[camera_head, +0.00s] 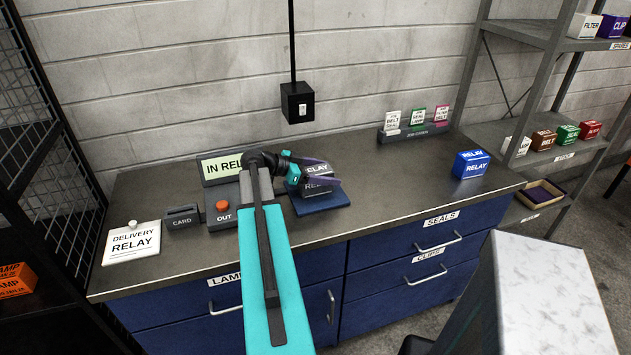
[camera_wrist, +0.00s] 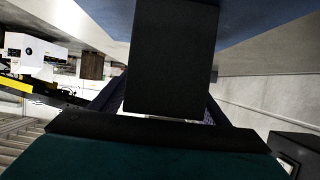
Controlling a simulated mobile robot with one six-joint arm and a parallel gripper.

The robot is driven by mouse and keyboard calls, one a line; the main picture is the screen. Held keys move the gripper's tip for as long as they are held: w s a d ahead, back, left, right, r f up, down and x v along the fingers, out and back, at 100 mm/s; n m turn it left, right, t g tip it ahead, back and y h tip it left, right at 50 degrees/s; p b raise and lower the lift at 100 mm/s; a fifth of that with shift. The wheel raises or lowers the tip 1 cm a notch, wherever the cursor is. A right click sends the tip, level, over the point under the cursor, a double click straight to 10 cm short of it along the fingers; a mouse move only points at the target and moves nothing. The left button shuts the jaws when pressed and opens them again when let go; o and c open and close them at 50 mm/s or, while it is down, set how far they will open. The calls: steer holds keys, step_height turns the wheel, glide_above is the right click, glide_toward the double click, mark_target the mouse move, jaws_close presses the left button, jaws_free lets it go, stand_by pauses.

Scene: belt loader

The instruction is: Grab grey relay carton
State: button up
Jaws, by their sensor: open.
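The grey relay carton (camera_head: 317,186) sits on a small blue pad (camera_head: 322,204) on the counter, with RELAY labels on its top and front. My gripper (camera_head: 325,172) is open at the carton, its purple fingers reaching along it from the left. One finger passes behind the top and one crosses the front. In the wrist view a dark block (camera_wrist: 172,55), seemingly the carton, stands between the fingers. Whether the fingers touch it cannot be told.
A blue relay carton (camera_head: 471,164) stands at the counter's right. The IN RELAY panel with its orange OUT button (camera_head: 222,205), a card holder (camera_head: 182,217) and a delivery card (camera_head: 131,243) lie left. A card rack (camera_head: 413,133) stands at the back. The counter is clear right of the pad.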

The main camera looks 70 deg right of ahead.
mark_target(326, 168)
steer(key=c, duration=1.3)
steer(key=shift+r, duration=0.2)
steer(key=shift+r+b, duration=0.85)
steer(key=shift+r, duration=0.55)
steer(key=w+a+b, duration=0.1)
steer(key=a, duration=0.4)
steer(key=w+a+r+b, duration=0.1)
steer(key=a, duration=0.4)
steer(key=w+a+r+b, duration=0.1)
steer(key=w+a+b, duration=0.1)
steer(key=a, duration=0.3)
steer(key=shift+w+a, duration=0.1)
steer(key=shift+a, duration=0.15)
steer(key=shift+f, duration=0.1)
